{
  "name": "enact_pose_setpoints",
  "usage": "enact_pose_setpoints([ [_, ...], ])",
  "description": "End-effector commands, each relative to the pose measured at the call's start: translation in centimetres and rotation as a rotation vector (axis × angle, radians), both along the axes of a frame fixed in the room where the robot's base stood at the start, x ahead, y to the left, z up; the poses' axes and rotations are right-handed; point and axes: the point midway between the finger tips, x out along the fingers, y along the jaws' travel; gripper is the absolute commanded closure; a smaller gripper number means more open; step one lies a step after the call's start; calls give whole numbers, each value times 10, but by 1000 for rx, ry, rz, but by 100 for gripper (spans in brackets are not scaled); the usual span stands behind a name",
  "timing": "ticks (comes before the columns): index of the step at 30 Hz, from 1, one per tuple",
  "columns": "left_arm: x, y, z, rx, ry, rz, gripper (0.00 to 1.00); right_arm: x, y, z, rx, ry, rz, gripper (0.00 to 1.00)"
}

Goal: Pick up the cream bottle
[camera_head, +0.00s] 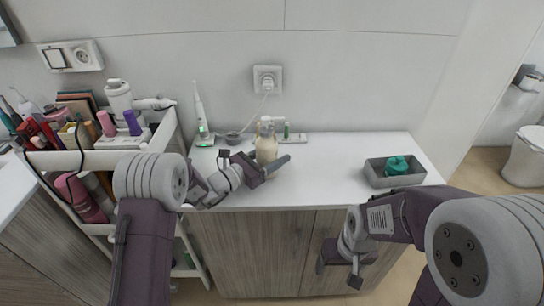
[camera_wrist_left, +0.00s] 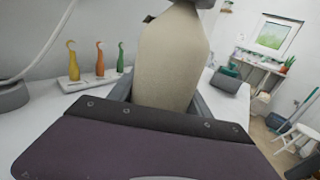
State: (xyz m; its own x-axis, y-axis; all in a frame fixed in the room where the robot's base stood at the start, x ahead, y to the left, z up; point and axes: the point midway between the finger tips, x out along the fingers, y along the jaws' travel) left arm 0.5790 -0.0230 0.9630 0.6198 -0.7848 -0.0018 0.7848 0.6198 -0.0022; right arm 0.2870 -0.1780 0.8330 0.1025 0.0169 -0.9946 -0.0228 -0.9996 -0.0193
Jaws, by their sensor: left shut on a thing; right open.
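The cream bottle (camera_head: 266,146) is a beige bottle with a narrower top, upright over the white counter near the wall socket. My left gripper (camera_head: 270,168) is shut on it around its lower body. In the left wrist view the bottle (camera_wrist_left: 170,58) stands large between the two fingers, its top cut off by the frame edge. I cannot tell whether its base touches the counter. My right gripper (camera_head: 340,268) is open and empty, low in front of the cabinet doors.
A grey bin (camera_head: 378,178) with a teal item sits at the counter's right. An electric toothbrush (camera_head: 201,118) stands at the back left. A crowded cart (camera_head: 130,158) is at left. The counter's middle right is clear.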

Motion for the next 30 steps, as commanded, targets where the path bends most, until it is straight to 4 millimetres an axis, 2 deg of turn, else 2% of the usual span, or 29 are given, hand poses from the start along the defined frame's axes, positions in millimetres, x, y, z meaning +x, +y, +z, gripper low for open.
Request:
enact_pose_setpoints([
  [6, 0, -1, 42, -2, -9, -1, 100, 0, 0, 6, 0, 0, 0, 24],
  [8, -10, -15, 46, -1, -6, -6, 100, 0, 0, 4, 0, 0, 0, 24],
  [18, -52, -79, 92, -3, -6, -6, 100, 0, 0, 2, 0, 0, 0, 24],
  [24, -63, -96, 104, -2, -5, -2, 100, 0, 0, 1, 0, 0, 0, 24],
  [30, -64, -98, 105, -1, -3, 0, 100, 0, 0, 1, 0, 0, 0, 24],
])
